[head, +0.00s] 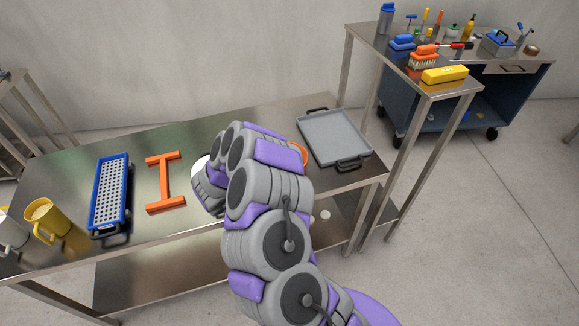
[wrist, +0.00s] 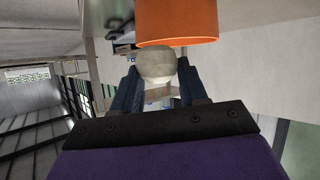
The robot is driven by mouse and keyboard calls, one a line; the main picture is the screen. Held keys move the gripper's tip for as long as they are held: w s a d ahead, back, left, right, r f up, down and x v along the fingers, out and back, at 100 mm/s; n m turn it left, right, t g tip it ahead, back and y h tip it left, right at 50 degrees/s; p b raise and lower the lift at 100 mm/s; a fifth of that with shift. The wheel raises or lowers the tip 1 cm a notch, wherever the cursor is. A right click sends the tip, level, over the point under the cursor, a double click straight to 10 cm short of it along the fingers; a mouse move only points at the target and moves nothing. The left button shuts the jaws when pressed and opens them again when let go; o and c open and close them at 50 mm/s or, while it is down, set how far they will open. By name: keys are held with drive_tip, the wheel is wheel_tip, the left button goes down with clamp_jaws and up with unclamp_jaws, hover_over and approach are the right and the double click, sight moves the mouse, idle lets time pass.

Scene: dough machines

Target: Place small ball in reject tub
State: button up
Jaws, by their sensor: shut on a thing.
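The small ball (wrist: 156,64), pale and doughy, is held between the dark fingers of my gripper (wrist: 158,84) in the wrist view. My gripper is shut on it. An orange tub (wrist: 178,22) fills the top of the wrist view, just beyond the ball and overlapping its upper edge. I cannot tell whether ball and tub touch. In the head view my arm hides the gripper and the ball. Only a sliver of the orange tub (head: 303,153) shows behind the arm, on the steel table.
On the steel table (head: 140,160) are a grey tray (head: 334,137), an orange frame (head: 165,182), a blue perforated tray (head: 110,194) and a yellow jug (head: 56,226). A partly hidden white item (head: 201,168) lies left of my arm. A side table (head: 412,77) holds brushes.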

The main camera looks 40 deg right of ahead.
drive_tip(key=b+x, duration=0.1)
drive_tip(key=x, duration=0.4)
drive_tip(key=w+r+b+x, duration=0.1)
drive_tip(key=x, duration=0.4)
drive_tip(key=w+x, duration=0.1)
drive_tip(key=x, duration=0.5)
drive_tip(key=shift+w+d+r+b, duration=0.1)
drive_tip(key=shift+w+r+b, duration=0.1)
drive_tip(key=shift+r+b, duration=0.25)
drive_tip(key=shift+d, duration=0.4)
drive_tip(key=shift+a+f, duration=0.25)
drive_tip(key=shift+a, duration=0.25)
drive_tip(key=shift+s+a+f, duration=0.1)
drive_tip(key=shift+f, duration=0.1)
